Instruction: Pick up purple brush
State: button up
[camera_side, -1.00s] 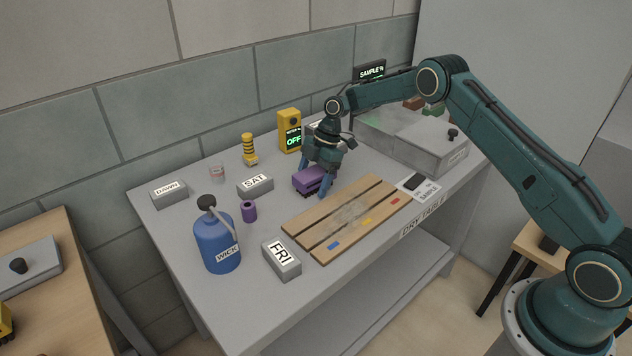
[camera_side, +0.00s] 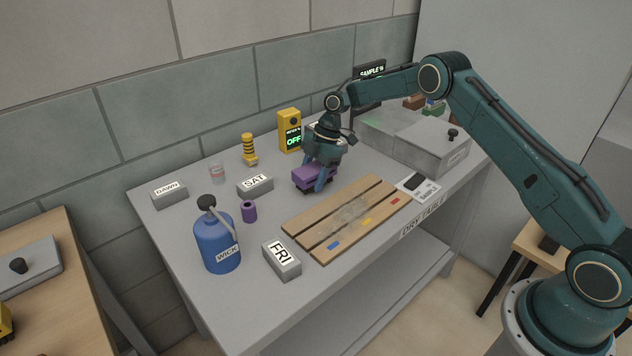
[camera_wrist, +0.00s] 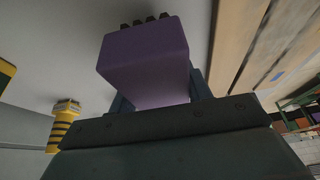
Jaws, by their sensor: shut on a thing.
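The purple brush (camera_side: 311,176) is a purple block with dark bristles along its underside. It is at the table's middle, behind the slatted wooden board. My gripper (camera_side: 322,176) points down over it and is shut on it, with a finger showing on the near side. In the wrist view the brush (camera_wrist: 146,60) fills the space between the fingers of my gripper (camera_wrist: 155,88), bristles at the top of the picture. I cannot tell whether the bristles touch the table.
The wooden board (camera_side: 315,236) lies just in front. A yellow meter box (camera_side: 289,130) and a striped yellow-black post (camera_side: 249,148) stand behind. The SAT block (camera_side: 255,186), purple cylinder (camera_side: 249,211) and blue WICK bottle (camera_side: 217,240) are left. A grey lidded box (camera_side: 430,148) is right.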

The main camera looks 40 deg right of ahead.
aim_at(310, 171)
notch_tip(310, 171, up, 9)
jog(key=shift+r, duration=0.1)
dwell(0.4)
jog(key=o, duration=0.4)
jog(key=shift+c, duration=1.2)
jog(key=shift+s+a, duration=0.3)
jog(key=shift+a, duration=0.4)
jog(key=s+a+f, duration=0.1)
jog(key=s+a, duration=0.7)
jog(key=shift+s+a, duration=0.2)
jog(key=shift+s, duration=0.1)
